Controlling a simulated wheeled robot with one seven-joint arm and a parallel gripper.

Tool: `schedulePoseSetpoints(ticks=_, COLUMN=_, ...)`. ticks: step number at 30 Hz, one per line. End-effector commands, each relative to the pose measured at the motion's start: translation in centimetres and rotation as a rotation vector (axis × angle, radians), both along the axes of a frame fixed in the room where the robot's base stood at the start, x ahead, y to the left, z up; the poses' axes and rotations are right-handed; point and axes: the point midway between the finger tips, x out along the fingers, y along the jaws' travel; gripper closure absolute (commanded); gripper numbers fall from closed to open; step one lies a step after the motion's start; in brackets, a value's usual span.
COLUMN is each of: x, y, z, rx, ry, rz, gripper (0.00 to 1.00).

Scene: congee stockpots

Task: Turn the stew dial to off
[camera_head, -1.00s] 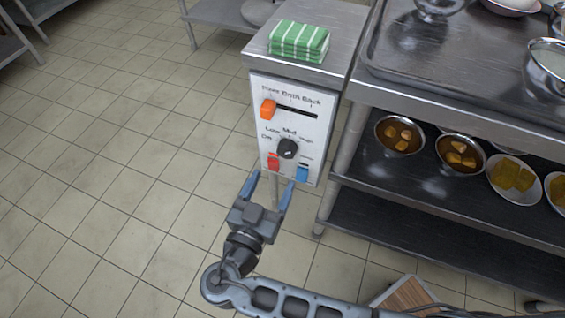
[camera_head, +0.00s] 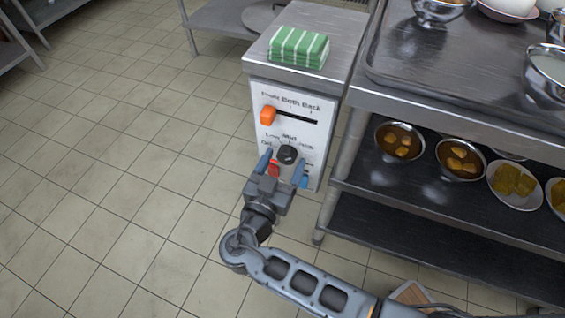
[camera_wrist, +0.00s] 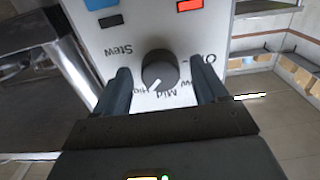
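The black round stew dial (camera_head: 287,154) is on the white control panel (camera_head: 311,147). In the wrist view the dial (camera_wrist: 159,70) appears upside down, with the word Stew at its left. Its white pointer mark points down-left there, between Mid and High and nearer High; the Off mark is at the right. My gripper (camera_head: 283,165) is in front of the panel at dial height. In the wrist view my gripper (camera_wrist: 162,82) is open, with one finger on each side of the dial and small gaps. Contact with the panel cannot be told.
An orange slider (camera_head: 268,116) sits above the dial at its slot's left end. A red switch (camera_wrist: 189,5) and a blue switch (camera_wrist: 101,3) are below the dial. A green striped cloth (camera_head: 298,47) lies on top. A metal shelf with bowls (camera_head: 461,158) stands right; floor is free left.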

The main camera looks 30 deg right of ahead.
Motion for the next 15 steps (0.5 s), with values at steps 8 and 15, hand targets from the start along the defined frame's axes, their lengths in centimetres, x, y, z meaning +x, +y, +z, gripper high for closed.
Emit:
schedulePoseSetpoints(ticks=8, x=-0.02, y=0.02, z=0.01, rx=0.000, ry=0.000, rz=0.000, gripper=0.54)
schedulePoseSetpoints(ticks=15, x=-0.02, y=0.02, z=0.01, rx=0.000, ry=0.000, rz=0.000, gripper=0.77)
